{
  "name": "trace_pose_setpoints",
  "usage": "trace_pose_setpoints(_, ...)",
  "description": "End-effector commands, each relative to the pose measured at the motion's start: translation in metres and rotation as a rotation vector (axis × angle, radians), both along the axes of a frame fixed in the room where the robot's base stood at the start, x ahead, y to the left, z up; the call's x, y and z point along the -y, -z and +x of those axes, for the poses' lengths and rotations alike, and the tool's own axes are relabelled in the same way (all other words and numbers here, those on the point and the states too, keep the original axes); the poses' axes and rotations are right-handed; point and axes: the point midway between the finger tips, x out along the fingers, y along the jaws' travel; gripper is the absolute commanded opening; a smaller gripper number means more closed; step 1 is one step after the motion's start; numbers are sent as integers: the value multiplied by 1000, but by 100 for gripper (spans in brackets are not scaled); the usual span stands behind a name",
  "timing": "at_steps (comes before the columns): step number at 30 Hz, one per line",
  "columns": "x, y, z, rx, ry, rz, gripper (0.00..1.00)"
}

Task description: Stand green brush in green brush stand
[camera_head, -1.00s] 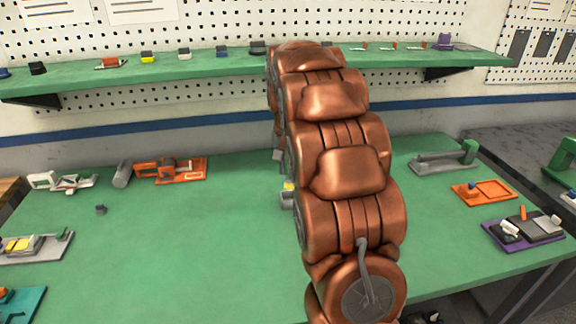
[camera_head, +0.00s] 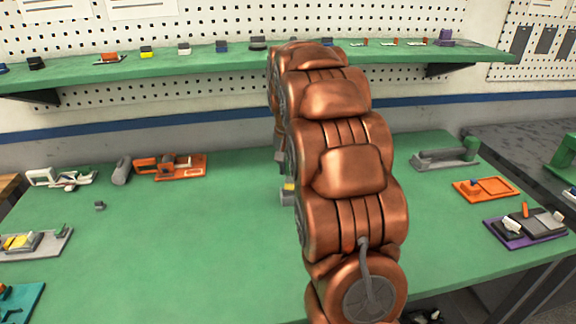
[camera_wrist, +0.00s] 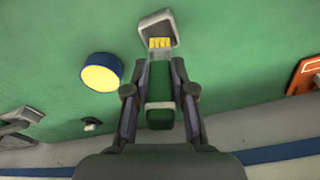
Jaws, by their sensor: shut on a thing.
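My gripper (camera_wrist: 160,100) is shut on a green brush (camera_wrist: 159,78), with one finger on each side of its dark green body. The brush has a pale band near its rear end and yellow bristles (camera_wrist: 160,43) at the other end. A grey square open-mouthed piece (camera_wrist: 157,19) surrounds or backs the bristle end; I cannot tell whether it is part of the brush or the stand. In the head view my arm hides most of the gripper; a yellow bit (camera_head: 289,187) and a grey piece show beside it. No stand is clearly recognisable as green.
A blue cylinder with a yellow top (camera_wrist: 101,73) stands beside the brush in the wrist view. An orange fixture (camera_head: 175,166) lies back left, a grey fixture with a green post (camera_head: 446,157) back right. The green bench (camera_head: 190,235) left of my arm is mostly clear.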

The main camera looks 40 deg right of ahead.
Motion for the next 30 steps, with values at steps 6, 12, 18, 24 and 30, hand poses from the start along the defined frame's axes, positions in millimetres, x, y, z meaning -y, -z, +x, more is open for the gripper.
trace_pose_setpoints(6, 0, 2, 0, 0, 0, 0, 0)
trace_pose_setpoints(12, 0, 2, 0, 0, 0, 0, 0)
trace_pose_setpoints(18, 0, 5, 0, 0, 0, 0, 0)
trace_pose_setpoints(24, 0, 9, 0, 0, 0, 0, 0)
trace_pose_setpoints(30, 0, 8, 0, 0, 0, 0, 0)
